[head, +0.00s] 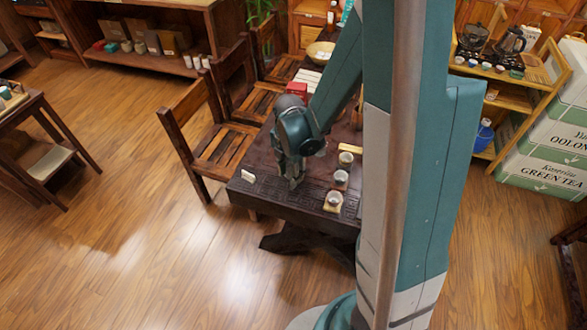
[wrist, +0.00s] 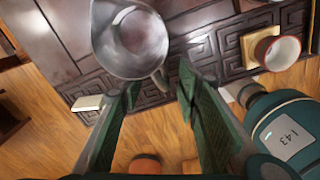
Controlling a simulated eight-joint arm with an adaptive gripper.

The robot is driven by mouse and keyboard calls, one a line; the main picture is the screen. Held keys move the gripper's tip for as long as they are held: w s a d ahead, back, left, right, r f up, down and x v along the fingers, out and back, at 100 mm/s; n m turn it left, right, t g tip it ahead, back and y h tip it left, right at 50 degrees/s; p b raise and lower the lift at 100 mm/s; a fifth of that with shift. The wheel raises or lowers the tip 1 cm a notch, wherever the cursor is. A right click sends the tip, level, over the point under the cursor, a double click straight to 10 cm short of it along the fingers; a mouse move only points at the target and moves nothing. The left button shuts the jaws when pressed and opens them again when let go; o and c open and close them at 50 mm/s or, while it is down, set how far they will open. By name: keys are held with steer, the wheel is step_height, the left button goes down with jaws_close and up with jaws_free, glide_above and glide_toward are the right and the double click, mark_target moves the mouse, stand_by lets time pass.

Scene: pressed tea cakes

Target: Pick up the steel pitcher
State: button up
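The steel pitcher (wrist: 132,40) stands on the dark carved table in the wrist view, its round open mouth facing the camera. Its handle points down toward my gripper (wrist: 158,80). The two green-padded fingers are apart, with the handle's end between or just beyond their tips; I cannot tell whether they touch it. In the head view my gripper (head: 291,182) hangs low over the table's near left part. The pitcher is not clearly visible there, probably blocked by the gripper.
A cup (wrist: 282,50) on a wooden coaster (wrist: 247,48) stands right of the pitcher. Several small cups, including a near one (head: 334,199), line the table's right side. A small white block (head: 248,176) lies near the corner. A wooden chair (head: 215,145) stands close on the left.

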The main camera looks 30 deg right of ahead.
jaws_close()
steer(key=shift+r, duration=0.4)
stand_by(0.5)
step_height(320, 180, up, 9)
steer(key=p, duration=0.2)
stand_by(1.0)
steer(key=shift+r, duration=0.1)
stand_by(3.2)
